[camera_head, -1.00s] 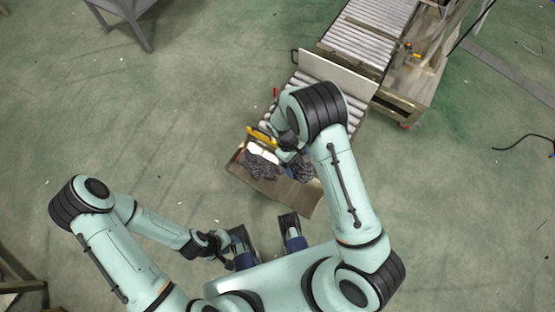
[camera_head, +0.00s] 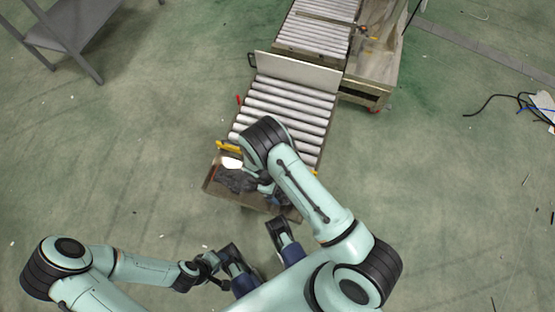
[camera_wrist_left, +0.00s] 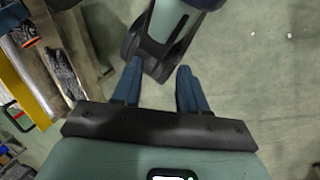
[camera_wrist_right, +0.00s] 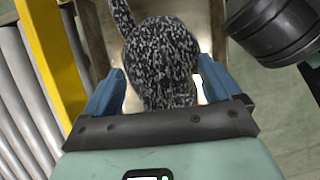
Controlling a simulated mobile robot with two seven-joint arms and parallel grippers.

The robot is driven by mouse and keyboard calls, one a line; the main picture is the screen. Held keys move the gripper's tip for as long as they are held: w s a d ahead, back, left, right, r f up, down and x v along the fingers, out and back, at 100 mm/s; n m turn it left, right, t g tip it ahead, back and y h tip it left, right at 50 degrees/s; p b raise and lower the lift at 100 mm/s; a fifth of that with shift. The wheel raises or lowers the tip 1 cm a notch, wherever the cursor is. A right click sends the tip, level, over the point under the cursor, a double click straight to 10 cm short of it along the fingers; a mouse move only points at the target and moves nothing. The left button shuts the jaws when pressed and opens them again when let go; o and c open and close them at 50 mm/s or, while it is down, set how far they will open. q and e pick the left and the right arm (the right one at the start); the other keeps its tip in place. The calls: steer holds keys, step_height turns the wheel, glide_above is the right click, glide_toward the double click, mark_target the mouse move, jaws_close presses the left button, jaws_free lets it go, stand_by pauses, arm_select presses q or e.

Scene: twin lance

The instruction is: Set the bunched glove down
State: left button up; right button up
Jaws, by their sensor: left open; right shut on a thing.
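My right gripper (camera_wrist_right: 160,85) is shut on a bunched, speckled black-and-grey glove (camera_wrist_right: 165,50), which bulges between the blue fingers in the right wrist view. In the head view, the right gripper (camera_head: 264,187) is over the brown end tray, partly hidden by its own arm. Dark speckled glove material (camera_head: 236,181) shows there just left of it. A speckled glove shape (camera_wrist_left: 65,74) also shows at the tray in the left wrist view. I cannot tell whether the held glove touches the tray. My left gripper (camera_wrist_left: 160,88) is open and empty, away from the tray.
The brown tray (camera_head: 213,187) stands at the near end of a roller conveyor (camera_head: 290,105). A yellow bar (camera_head: 229,147) runs along its edge, and an upright pale panel (camera_head: 298,71) crosses the rollers. A grey shelf (camera_head: 75,30) stands far left. The surrounding green floor is mostly clear.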

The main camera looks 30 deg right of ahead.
step_height(320, 180, down, 4)
steer(key=shift+f+b, duration=0.1)
steer(key=shift+b, duration=0.45)
arm_select(q)
steer(key=shift+w+a+f+t, duration=0.3)
steer(key=shift+w+a+f, duration=0.1)
steer(key=shift+w+f, duration=0.4)
arm_select(e)
steer(key=shift+f, duration=0.1)
steer(key=o, duration=0.7)
arm_select(q)
steer(key=shift+w+a, duration=0.1)
steer(key=shift+w, duration=0.1)
